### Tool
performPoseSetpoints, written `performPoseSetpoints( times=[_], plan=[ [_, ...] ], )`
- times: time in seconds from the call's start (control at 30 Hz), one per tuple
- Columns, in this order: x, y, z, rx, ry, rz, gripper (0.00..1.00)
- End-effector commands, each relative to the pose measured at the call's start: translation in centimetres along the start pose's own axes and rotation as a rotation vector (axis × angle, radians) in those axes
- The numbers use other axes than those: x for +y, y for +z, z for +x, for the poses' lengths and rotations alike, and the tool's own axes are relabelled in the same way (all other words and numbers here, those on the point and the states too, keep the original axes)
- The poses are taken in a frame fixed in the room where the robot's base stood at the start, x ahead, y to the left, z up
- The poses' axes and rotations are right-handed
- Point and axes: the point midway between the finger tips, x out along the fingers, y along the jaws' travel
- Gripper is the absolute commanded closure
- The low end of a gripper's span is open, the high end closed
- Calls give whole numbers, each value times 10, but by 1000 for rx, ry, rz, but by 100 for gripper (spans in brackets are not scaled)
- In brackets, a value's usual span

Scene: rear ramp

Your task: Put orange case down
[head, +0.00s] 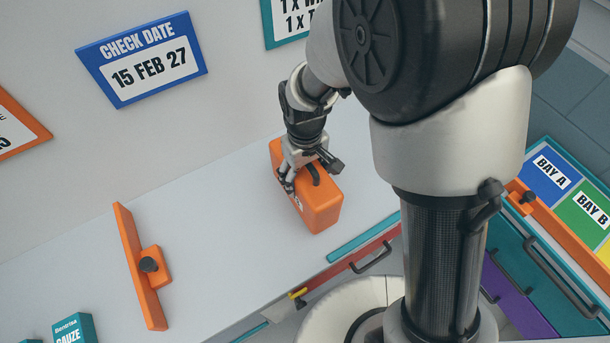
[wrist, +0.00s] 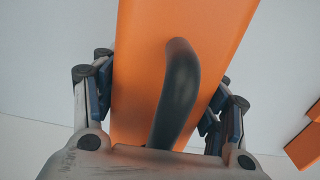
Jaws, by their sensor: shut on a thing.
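The orange case (head: 322,207) is on or just above the grey counter, near its front edge; I cannot tell whether its underside touches. It has a dark curved handle on top, which shows in the wrist view (wrist: 177,90). My gripper (head: 287,180) is over the case, with its fingers down on both sides of it. In the wrist view my gripper (wrist: 160,110) has its dark finger pads against the two sides of the case (wrist: 150,35), below the handle. The lower part of the case is partly hidden by my gripper in the wrist view.
An orange divider bar with a black knob (head: 135,265) stands on the grey counter (head: 225,260) left of the case. Teal gauze boxes (head: 75,328) are at the lower left. The counter between divider and case is clear. A red drawer (head: 350,262) lies below the front edge.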

Motion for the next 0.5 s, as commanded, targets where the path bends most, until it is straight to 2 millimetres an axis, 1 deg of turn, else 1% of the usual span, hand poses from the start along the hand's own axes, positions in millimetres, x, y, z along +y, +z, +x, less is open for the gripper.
performPoseSetpoints(
  times=[0.03,0.27,0.4,0.43,0.5],
  plan=[
    [0,-1,3,2,0,0,87],
    [0,-1,3,4,1,0,87],
    [0,-1,6,4,1,0,87],
    [0,0,6,1,0,0,32],
    [0,0,6,1,0,0,27]
  ],
)
